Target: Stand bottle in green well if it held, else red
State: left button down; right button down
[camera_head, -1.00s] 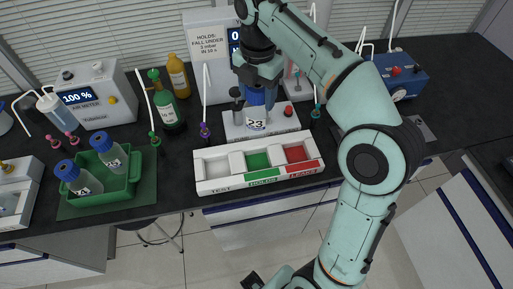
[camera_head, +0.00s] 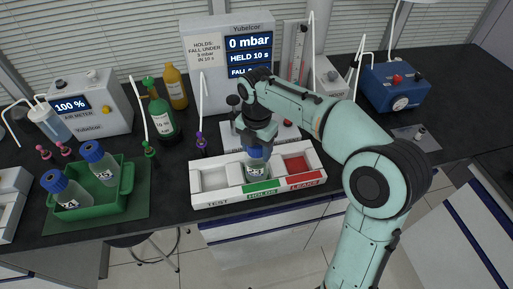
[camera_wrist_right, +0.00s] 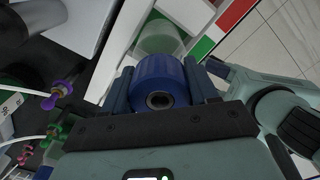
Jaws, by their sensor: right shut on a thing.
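My right gripper (camera_head: 258,141) is shut on the blue cap of a clear bottle (camera_head: 257,167), upright over the green middle well of the white tray (camera_head: 210,199). The bottle's lower end appears inside the well; I cannot tell whether it touches the floor. The bottle hides most of the green, but the green front label (camera_head: 262,187) shows. The red well (camera_head: 297,165) at right and the white test well (camera_head: 214,178) at left are empty. The tester's screen (camera_head: 249,55) reads 0 mbar and HELD 10 s. In the wrist view, the blue cap (camera_wrist_right: 160,82) sits between the fingers. My left gripper is out of view.
A green crate (camera_head: 127,180) with two blue-capped bottles stands at left. A green bottle (camera_head: 161,117), an amber bottle (camera_head: 176,84) and the air meter (camera_head: 88,105) stand behind. A blue device (camera_head: 396,88) is at back right. The tray lies near the bench's front edge.

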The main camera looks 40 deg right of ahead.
jog(key=shift+f, duration=0.15)
jog(key=shift+c, duration=1.5)
grip_release()
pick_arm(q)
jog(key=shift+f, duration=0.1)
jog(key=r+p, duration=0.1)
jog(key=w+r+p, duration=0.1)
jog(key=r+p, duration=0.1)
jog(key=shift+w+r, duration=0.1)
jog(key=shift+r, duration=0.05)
pick_arm(e)
notch_tip(320, 180, up, 12)
jog(key=shift+r, duration=0.2)
